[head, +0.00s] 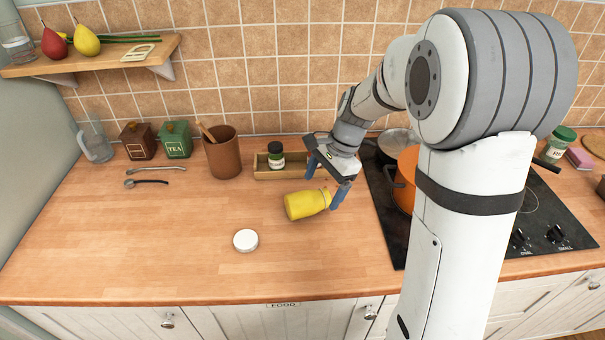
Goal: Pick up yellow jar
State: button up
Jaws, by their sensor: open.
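The yellow jar (306,204) lies on its side on the wooden counter, near the middle of the head view. Its narrower end points right. My gripper (324,186) is open, with its two blue fingers spread at the jar's right end. One finger shows behind the jar and the other to its right. I cannot tell whether either finger touches the jar. Nothing is held.
A round white lid (245,240) lies in front of the jar. A wooden tray (262,174) with a small dark-capped jar (276,155) stands behind it. A brown utensil pot (222,153) is behind left. The black hob (385,215) with an orange pot (405,178) is right. The left front counter is clear.

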aim_at(309, 194)
jog(key=w, duration=0.1)
jog(key=w+a+f+m, duration=0.1)
jog(key=w+m+p, duration=0.1)
jog(key=shift+w+a+f+g+y, duration=0.25)
jog(key=shift+g+y, duration=0.05)
jog(key=shift+a+f+m, duration=0.1)
jog(key=shift+f+m, duration=0.2)
jog(key=p+x, duration=0.1)
jog(key=x, duration=0.6)
jog(key=shift+f+p, duration=0.2)
jog(key=shift+p, duration=0.1)
jog(key=c, duration=1.2)
